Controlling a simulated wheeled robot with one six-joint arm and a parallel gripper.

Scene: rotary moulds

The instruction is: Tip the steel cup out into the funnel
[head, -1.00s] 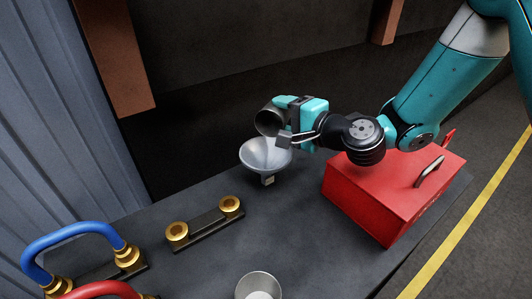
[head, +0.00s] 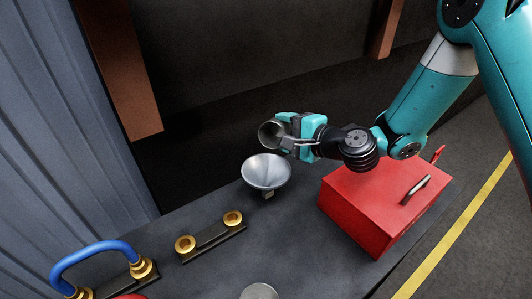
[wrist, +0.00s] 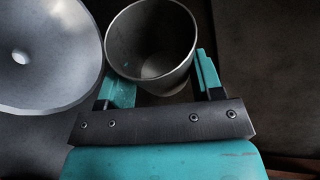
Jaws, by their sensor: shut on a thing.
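The steel cup (head: 270,132) is held in my gripper (head: 286,136) above the back right rim of the funnel in the head view. The cup lies tilted, with its mouth turned toward the camera. In the wrist view the cup (wrist: 152,42) sits between the two teal fingers (wrist: 160,88), and its inside looks empty as far as it shows. The funnel (head: 266,173) is a grey metal cone on a small stand on the dark table. In the wrist view the funnel (wrist: 45,50) is at the left, its round hole showing no contents.
A red toolbox (head: 375,205) stands right of the funnel, under my arm. A dark bar with two brass fittings (head: 210,238) lies in front of the funnel. A blue hose (head: 95,250) is at front left. Another round metal vessel (head: 259,291) is at the front edge.

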